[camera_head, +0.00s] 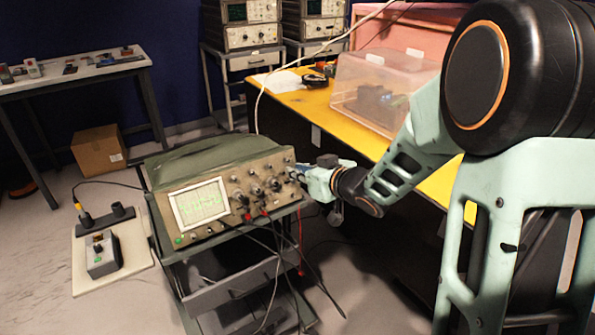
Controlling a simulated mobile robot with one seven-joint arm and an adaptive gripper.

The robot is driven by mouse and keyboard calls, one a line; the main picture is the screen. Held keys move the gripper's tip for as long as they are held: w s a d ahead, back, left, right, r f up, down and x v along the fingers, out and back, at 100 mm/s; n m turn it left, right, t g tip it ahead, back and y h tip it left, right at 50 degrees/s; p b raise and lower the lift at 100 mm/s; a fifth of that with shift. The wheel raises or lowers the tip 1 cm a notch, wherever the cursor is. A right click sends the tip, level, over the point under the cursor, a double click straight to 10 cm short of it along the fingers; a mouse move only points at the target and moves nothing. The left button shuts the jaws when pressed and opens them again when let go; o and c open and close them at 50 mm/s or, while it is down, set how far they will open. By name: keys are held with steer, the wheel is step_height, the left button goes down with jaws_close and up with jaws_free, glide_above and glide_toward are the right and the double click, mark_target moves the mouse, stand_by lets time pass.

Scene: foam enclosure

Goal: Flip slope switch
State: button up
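An oscilloscope (155,210) with a lit screen (200,203) and several knobs stands on a grey cart. Its front panel (262,183) faces the camera. My gripper (299,175) is at the right end of this panel, with its fingertips close to or touching the panel. I cannot tell whether they touch. The fingers are small and partly hidden by the gripper's body, so I cannot see whether they are open or shut. The slope switch is too small to pick out among the controls, and may be hidden behind my gripper.
Black and red cables hang from the panel over the cart (235,285). A yellow table (300,103) with a clear plastic box (385,85) is behind my arm. A white board (80,270) with a small grey box (103,255) lies left of the cart.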

steer(key=shift+s, duration=0.1)
steer(key=v, duration=1.2)
